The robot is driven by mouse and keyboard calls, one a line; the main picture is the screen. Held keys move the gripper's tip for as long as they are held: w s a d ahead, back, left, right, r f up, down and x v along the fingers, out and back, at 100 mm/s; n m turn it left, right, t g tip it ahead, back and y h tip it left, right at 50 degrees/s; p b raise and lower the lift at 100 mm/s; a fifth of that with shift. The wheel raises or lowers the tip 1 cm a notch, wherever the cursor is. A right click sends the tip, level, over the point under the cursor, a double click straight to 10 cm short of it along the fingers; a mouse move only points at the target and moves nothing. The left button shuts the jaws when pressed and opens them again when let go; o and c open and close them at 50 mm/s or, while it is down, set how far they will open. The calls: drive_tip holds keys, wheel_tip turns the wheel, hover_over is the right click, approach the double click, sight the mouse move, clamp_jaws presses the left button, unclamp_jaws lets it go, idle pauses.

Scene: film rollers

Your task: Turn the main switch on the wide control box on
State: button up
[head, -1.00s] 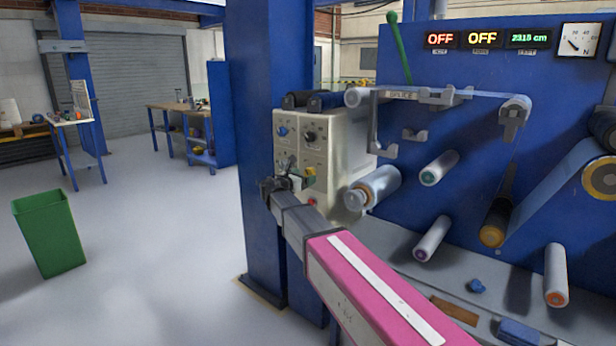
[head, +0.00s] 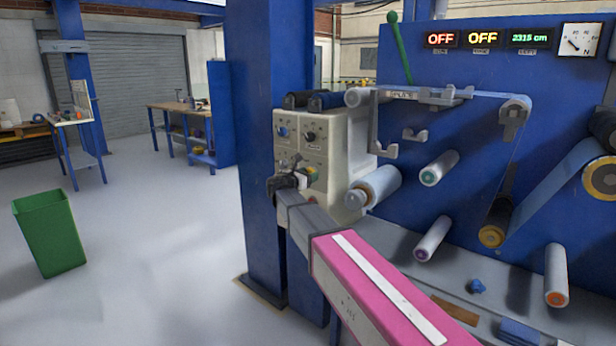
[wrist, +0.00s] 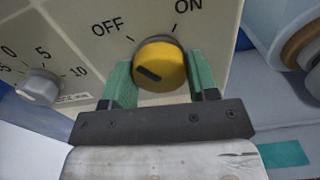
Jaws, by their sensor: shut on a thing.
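The wide control box (head: 345,155) is cream and stands beside the blue post in the head view. Its main switch is a round yellow knob (wrist: 158,62) with a dark slot mark, below printed OFF and ON labels in the wrist view. The mark lies on the knob's left side, on the OFF side. My gripper (wrist: 154,85) has its two green fingers on either side of the knob, shut on it. In the head view my gripper (head: 300,180) is at the box's front face and hides part of its lower controls.
A grey dial (wrist: 40,86) with a number scale sits left of the knob. A clear film roller (head: 376,187) juts out right of the box. A blue post (head: 262,120) stands at its left. Two displays (head: 461,39) read OFF. Open floor lies left, with a green bin (head: 48,235).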

drive_tip(key=shift+m, duration=0.3)
drive_tip(key=m, duration=1.3)
drive_tip(key=shift+m, duration=0.3)
idle(0.4)
drive_tip(key=o, duration=0.9)
drive_tip(key=shift+o, duration=0.2)
drive_tip(key=v, duration=1.1)
